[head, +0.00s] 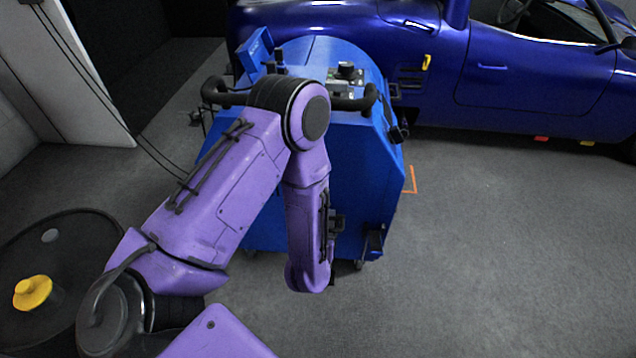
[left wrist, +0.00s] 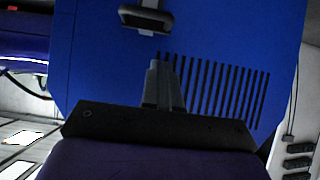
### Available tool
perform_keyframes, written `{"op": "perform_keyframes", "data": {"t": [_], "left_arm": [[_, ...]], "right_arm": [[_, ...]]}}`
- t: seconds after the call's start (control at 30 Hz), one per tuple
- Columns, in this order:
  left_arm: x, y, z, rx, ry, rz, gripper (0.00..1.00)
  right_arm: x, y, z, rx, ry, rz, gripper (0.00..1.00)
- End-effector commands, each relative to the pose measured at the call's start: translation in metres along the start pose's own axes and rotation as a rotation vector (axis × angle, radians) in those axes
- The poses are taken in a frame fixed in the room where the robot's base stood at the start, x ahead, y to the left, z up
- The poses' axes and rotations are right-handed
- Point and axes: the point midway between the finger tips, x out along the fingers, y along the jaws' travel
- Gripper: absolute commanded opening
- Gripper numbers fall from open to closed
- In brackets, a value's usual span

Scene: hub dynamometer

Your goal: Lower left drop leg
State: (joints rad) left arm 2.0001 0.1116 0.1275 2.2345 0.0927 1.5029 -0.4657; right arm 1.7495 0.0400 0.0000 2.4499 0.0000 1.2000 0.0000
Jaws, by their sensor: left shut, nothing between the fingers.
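The blue hub dynamometer (head: 355,190) stands on the floor in the middle of the head view, partly hidden behind my purple left arm. A dark fitting (head: 374,242) shows low at its right corner. I cannot make out the left drop leg in the head view. In the left wrist view my left gripper (left wrist: 163,85) is shut and empty, its fingers in front of the blue vented panel (left wrist: 100,60). A dark bracket with a pale grey edge (left wrist: 147,17) lies beyond the fingertips, apart from them in the picture; I cannot tell whether it is the leg. My right gripper is not in view.
A blue car (head: 540,75) stands close behind the dynamometer. A dark round drum-like object with a yellow knob (head: 33,292) is at the lower left. A white wall or pillar (head: 75,75) stands at the left with cables before it. The floor (head: 500,260) at right is clear.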

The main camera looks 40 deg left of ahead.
Motion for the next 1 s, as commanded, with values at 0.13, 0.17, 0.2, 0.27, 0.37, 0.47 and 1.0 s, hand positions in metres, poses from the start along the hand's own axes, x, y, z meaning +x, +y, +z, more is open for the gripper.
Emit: {"op": "perform_keyframes", "data": {"t": [0.13, 0.17, 0.2, 0.27, 0.37, 0.47, 1.0], "left_arm": [[-0.026, 0.0, -0.001, 0.001, 0.0, 0.001, 0.0], [-0.029, 0.0, 0.0, 0.001, 0.0, 0.0, 0.0], [-0.033, 0.0, 0.0, 0.001, 0.0, 0.0, 0.0], [-0.036, 0.0, 0.0, 0.001, 0.0, 0.0, 0.0], [-0.038, 0.0, 0.0, 0.001, 0.001, 0.0, 0.0], [-0.038, 0.0, 0.0, 0.0, 0.001, -0.001, 0.0], [-0.057, -0.011, 0.03, -0.098, -0.191, 0.041, 0.0]], "right_arm": [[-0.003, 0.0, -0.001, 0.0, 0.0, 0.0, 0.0], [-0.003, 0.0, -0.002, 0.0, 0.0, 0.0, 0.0], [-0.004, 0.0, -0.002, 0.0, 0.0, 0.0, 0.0], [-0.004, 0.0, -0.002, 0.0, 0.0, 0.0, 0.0], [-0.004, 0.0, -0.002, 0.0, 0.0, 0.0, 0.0], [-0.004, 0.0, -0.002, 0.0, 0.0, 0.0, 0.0], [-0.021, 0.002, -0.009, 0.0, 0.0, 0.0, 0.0]]}}
